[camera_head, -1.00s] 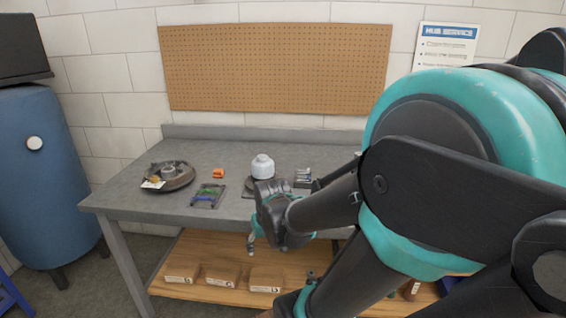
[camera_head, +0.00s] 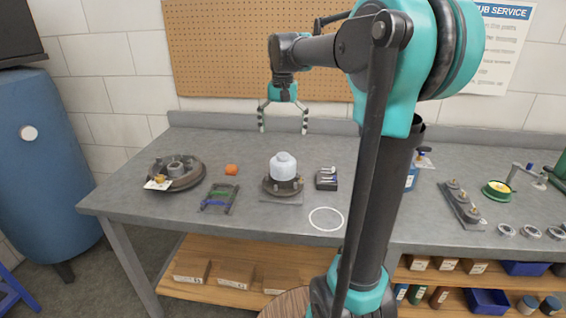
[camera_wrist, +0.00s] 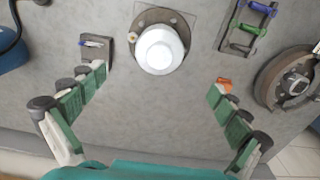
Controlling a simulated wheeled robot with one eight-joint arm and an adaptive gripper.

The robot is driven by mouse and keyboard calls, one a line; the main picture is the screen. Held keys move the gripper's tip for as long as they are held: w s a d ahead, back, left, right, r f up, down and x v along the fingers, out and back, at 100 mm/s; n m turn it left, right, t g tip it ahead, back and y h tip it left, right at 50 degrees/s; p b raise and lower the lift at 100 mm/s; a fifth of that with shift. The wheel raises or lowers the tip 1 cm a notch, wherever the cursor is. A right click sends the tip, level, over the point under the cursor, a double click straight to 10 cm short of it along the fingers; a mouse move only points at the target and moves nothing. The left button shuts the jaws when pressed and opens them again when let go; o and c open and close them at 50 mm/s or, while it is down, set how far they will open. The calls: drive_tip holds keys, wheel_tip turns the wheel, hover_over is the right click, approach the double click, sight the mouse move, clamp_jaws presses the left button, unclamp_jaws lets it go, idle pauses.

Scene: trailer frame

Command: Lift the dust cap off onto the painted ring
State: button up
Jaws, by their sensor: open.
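The pale dust cap (camera_head: 283,166) sits on the dark round hub (camera_head: 283,187) in the middle of the bench. It also shows in the wrist view as a white dome (camera_wrist: 159,50) on its flange, between and beyond my fingers. The painted ring (camera_head: 326,218) is a thin white circle on the bench, to the right of and nearer than the hub, and is empty. My gripper (camera_head: 283,120) is open and empty, above the bench and behind the cap in the head view. Its fingers (camera_wrist: 155,98) are spread wide in the wrist view and touch nothing.
A bar with studs (camera_head: 461,205) and a green dish (camera_head: 496,191) lie farther right.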

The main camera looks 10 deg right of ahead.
sight(283, 165)
wheel_tip(283, 165, down, 13)
drive_tip(key=shift+w+f, duration=0.1)
drive_tip(key=shift+f, duration=0.05)
idle(0.4)
drive_tip(key=c, duration=1.3)
drive_tip(key=shift+o, duration=0.2)
